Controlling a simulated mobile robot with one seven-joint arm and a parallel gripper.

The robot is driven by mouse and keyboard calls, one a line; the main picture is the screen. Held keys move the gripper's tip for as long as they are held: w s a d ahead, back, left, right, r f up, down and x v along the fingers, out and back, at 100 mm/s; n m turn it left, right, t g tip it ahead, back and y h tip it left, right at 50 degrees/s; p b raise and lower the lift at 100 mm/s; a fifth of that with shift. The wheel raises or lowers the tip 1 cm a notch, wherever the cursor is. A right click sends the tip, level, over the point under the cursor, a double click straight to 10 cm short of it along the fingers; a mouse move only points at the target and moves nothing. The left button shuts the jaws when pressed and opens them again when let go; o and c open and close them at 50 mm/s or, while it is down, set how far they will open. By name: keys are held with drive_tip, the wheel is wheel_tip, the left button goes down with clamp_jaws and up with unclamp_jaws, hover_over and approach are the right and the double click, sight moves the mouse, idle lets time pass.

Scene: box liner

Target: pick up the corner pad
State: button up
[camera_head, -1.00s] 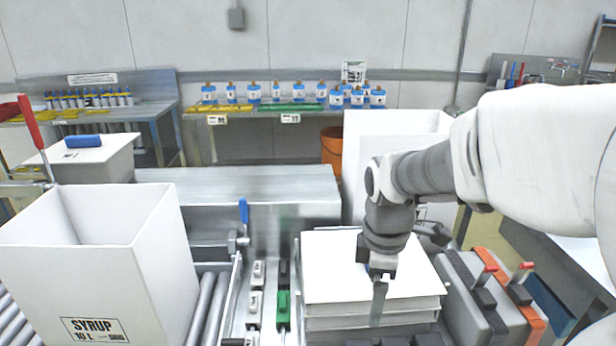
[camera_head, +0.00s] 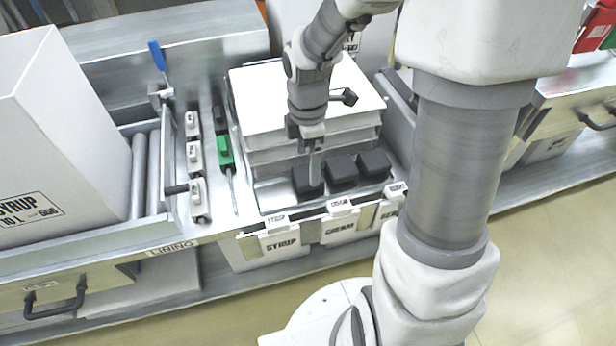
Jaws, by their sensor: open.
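Black corner pads stand in a row at the front of a metal tray (camera_head: 275,205): a left pad (camera_head: 303,184), a middle pad (camera_head: 342,173) and a right pad (camera_head: 374,163). My gripper (camera_head: 315,170) points down at the left pad, its fingers overlapping that pad's right side in the picture. It is open and holds nothing that I can see. Whether it touches the pad I cannot tell. Part of the left pad is hidden behind the fingers.
A stack of white sheets (camera_head: 255,100) stands just behind the pads. Labelled bins (camera_head: 280,240) hang along the front edge. Toggle switches (camera_head: 193,160) sit to the left, beside a large white SYRUP box (camera_head: 60,120). My arm covers much of the right side.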

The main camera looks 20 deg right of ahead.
sight(308, 181)
drive_tip(key=shift+d+f+b, duration=0.15)
drive_tip(key=shift+f+b, duration=1.2)
drive_tip(key=shift+f, duration=1.4)
drive_tip(key=shift+c, duration=0.3)
drive_tip(key=shift+r, duration=0.1)
drive_tip(key=c, duration=1.2)
